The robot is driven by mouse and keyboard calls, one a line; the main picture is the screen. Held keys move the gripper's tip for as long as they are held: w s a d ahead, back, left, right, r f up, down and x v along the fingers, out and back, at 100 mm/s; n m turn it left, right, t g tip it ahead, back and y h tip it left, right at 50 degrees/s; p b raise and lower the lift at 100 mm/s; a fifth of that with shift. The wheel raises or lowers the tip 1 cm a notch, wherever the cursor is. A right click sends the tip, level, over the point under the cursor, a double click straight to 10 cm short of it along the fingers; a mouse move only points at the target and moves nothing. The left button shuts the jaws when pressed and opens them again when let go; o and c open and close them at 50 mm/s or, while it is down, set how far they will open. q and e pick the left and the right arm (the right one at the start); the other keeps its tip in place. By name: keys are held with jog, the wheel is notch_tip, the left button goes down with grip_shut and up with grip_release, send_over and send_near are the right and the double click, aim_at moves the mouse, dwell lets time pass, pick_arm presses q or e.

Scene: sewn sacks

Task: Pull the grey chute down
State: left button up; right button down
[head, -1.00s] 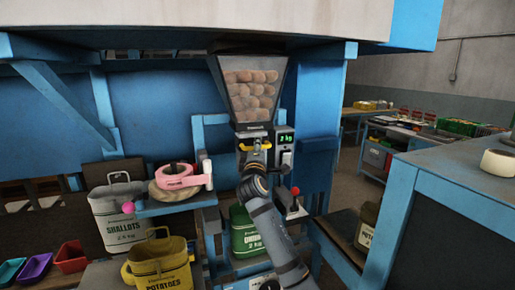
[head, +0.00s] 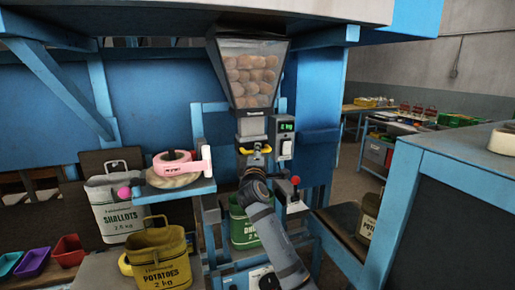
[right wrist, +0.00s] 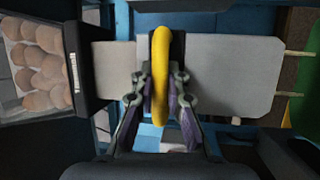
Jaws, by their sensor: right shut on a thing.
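The grey chute (head: 252,128) hangs under the clear hopper (head: 251,80) full of potatoes. A yellow handle (head: 258,149) crosses its front. My right gripper (head: 253,157) is shut on this handle from the front. In the right wrist view the chute (right wrist: 225,75) is a flat grey piece running sideways, with the hopper (right wrist: 32,70) at the left. There the yellow handle (right wrist: 160,60) stands between the fingers of my right gripper (right wrist: 160,88). My left gripper is not in view.
A green sack (head: 242,225) stands below the chute, partly behind my right arm. A red-knobbed lever (head: 295,181) and a display box (head: 287,127) are at its right. A pink tape dispenser (head: 178,167) sits on a blue shelf at the left. Yellow (head: 160,262) and grey (head: 117,210) sacks stand lower left.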

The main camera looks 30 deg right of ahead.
notch_tip(320, 180, down, 10)
jog(key=b, duration=0.5)
jog(key=shift+f+b, duration=0.25)
jog(key=shift+b, duration=0.15)
jog(key=c, duration=1.5)
grip_release()
jog(key=shift+o, duration=0.8)
jog(key=shift+r, duration=0.1)
jog(key=v, duration=1.2)
